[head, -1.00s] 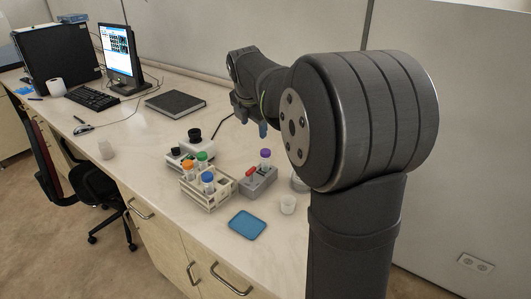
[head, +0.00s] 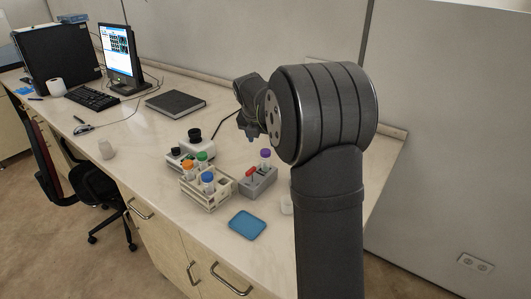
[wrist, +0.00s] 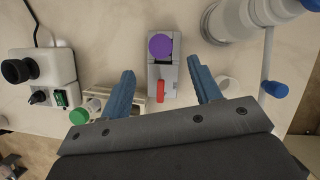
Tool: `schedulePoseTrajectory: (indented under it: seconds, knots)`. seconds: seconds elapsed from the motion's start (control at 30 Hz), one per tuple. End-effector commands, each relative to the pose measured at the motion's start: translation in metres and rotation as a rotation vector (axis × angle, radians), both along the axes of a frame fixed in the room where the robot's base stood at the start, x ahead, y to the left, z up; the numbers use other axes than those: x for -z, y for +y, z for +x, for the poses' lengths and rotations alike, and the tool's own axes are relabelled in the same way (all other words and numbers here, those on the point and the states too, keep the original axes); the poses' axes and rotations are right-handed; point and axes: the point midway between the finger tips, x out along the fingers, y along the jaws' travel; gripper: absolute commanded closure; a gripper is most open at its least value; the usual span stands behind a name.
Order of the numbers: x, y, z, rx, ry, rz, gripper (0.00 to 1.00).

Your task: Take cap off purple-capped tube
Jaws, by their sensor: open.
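The purple-capped tube (head: 265,158) stands upright in a grey block (head: 258,183) on the bench. In the wrist view its purple cap (wrist: 160,46) is seen from above at the block's far end, beyond the fingertips. A red item (wrist: 160,91), whose kind I cannot tell, stands in the same block. My gripper (wrist: 161,75) is open and empty, its two blue fingers left and right of the block in the picture. In the head view my gripper (head: 249,128) hangs above and behind the tube, clear of it.
A rack (head: 208,187) with orange-, green- and blue-capped tubes stands left of the block. A small device with black knobs (head: 181,154) is behind the rack. A blue tray (head: 247,225) lies in front. A white bottle-like item (wrist: 232,22) is at the wrist view's upper right.

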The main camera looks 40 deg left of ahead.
Motion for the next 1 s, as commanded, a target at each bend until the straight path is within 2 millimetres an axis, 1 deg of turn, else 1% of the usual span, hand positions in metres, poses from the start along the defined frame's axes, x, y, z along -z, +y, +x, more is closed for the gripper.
schedulePoseTrajectory:
  seconds: [0.03,0.27,0.5,0.6,0.8,0.83,0.87,1.0]
  knots:
    - [0.005,0.000,0.002,0.000,0.002,-0.001,0.43]
    - [0.016,0.001,0.007,0.000,0.000,0.000,0.43]
    - [0.048,0.004,0.021,0.000,0.002,-0.001,0.43]
    - [0.056,0.005,0.024,0.000,0.001,0.001,0.43]
    - [0.057,0.005,0.025,-0.001,0.001,0.002,0.43]
    - [0.057,0.005,0.025,-0.001,0.001,0.002,0.46]
    - [0.057,0.005,0.025,-0.001,0.001,0.002,0.52]
    - [0.057,0.005,0.024,-0.001,0.001,0.002,0.80]
